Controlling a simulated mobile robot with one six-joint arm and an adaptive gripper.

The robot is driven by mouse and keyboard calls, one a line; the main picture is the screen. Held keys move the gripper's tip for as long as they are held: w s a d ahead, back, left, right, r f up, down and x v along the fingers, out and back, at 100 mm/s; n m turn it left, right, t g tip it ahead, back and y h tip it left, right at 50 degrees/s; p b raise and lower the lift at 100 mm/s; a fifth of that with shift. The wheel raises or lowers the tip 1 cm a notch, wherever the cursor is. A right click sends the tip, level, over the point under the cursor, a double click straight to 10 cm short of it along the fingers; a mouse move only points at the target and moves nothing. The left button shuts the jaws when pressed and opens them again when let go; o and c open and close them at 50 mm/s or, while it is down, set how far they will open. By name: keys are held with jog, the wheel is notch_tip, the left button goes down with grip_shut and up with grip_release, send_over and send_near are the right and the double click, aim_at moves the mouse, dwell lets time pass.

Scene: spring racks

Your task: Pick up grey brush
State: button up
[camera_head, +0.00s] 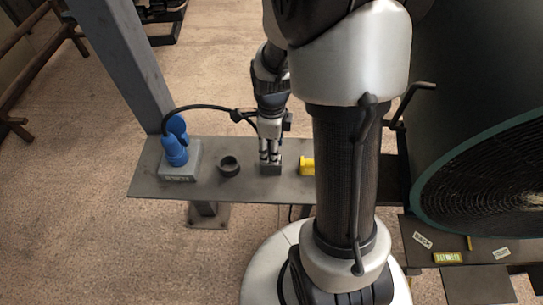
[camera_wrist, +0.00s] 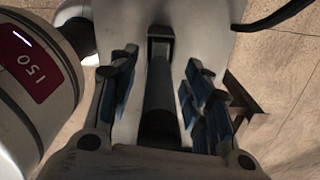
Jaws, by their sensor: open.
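A small grey block-like thing (camera_head: 271,169), which looks like the grey brush, sits on the grey metal shelf (camera_head: 225,188). My gripper (camera_head: 270,157) points down right over it, with its fingertips at its top; I cannot tell whether they touch it. In the wrist view my gripper (camera_wrist: 160,95) has its blue-padded fingers spread apart. A dark grey upright shape (camera_wrist: 159,85) shows between them; I cannot tell for sure whether it is the brush.
A dark ring (camera_head: 229,166) and a grey box (camera_head: 180,170) with a blue plug (camera_head: 175,150) stand left of my gripper. A yellow block (camera_head: 307,166) is close on the right. A grey post (camera_head: 122,60) rises behind the shelf's left end. A large dark drum (camera_head: 480,90) stands right.

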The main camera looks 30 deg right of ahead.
jog(key=shift+c, duration=0.4)
grip_shut()
